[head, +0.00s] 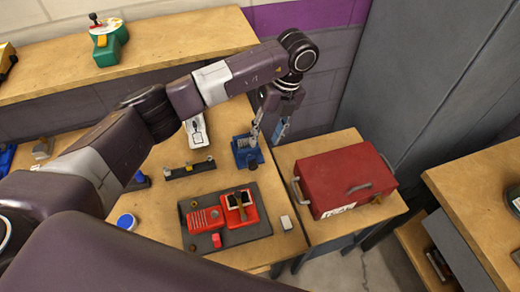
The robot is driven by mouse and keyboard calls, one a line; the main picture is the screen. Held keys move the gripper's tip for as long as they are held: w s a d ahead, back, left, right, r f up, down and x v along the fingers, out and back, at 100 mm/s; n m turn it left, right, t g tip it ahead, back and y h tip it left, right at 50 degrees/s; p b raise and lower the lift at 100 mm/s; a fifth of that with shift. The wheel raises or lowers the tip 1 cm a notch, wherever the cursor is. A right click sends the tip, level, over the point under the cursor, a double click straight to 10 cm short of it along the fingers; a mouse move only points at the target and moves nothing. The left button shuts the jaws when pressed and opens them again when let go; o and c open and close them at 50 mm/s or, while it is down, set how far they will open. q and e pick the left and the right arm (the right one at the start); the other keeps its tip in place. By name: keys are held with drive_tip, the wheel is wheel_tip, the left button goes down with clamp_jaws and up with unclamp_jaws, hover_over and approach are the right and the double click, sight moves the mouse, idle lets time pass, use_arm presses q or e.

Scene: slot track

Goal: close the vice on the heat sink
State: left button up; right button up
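A small blue vice (241,160) stands on the wooden workbench near its right end. A bluish finned block, probably the heat sink (242,142), shows at its top; I cannot tell how tightly the jaws sit around it. My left gripper (268,139) hangs over the vice's right side, pointing down, with its two fingers spread apart. One finger is close to the vice's right edge and partly covers it; I cannot tell whether it touches. The other finger is further right, with nothing visible between them. My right gripper is out of view.
A red toolbox (345,178) stands right of the vice on a lower table. A dark mat (262,229) with red parts lies in front. A black rail (188,170) and a white device (196,131) lie left. My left arm spans the bench.

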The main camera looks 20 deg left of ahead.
sight(253, 165)
use_arm(q)
drive_tip(key=a+f+t+h+b, duration=0.1)
drive_tip(key=a+f+b, duration=0.1)
drive_tip(key=b, duration=0.2)
drive_tip(key=a+f+t+h+b, duration=0.1)
drive_tip(key=a+f+b, duration=0.1)
drive_tip(key=b, duration=0.1)
drive_tip(key=shift+s+f+h+b, duration=0.1)
drive_tip(key=shift+f+h+b, duration=0.1)
drive_tip(key=shift+h+b, duration=0.2)
drive_tip(key=s+a+t+h+b, duration=0.2)
drive_tip(key=s+h+b, duration=0.1)
drive_tip(key=s+b, duration=0.25)
drive_tip(key=x, duration=0.4)
drive_tip(key=w+p+x, duration=0.1)
drive_tip(key=x, duration=0.1)
drive_tip(key=shift+d+r, duration=0.1)
drive_tip(key=shift+d, duration=0.15)
drive_tip(key=shift+w+d+f, duration=0.1)
drive_tip(key=shift+d+f, duration=0.05)
drive_tip(key=shift+f, duration=0.5)
clamp_jaws()
drive_tip(key=shift+d+r+y, duration=0.1)
drive_tip(key=shift+r+y, duration=0.05)
drive_tip(key=shift+y, duration=0.25)
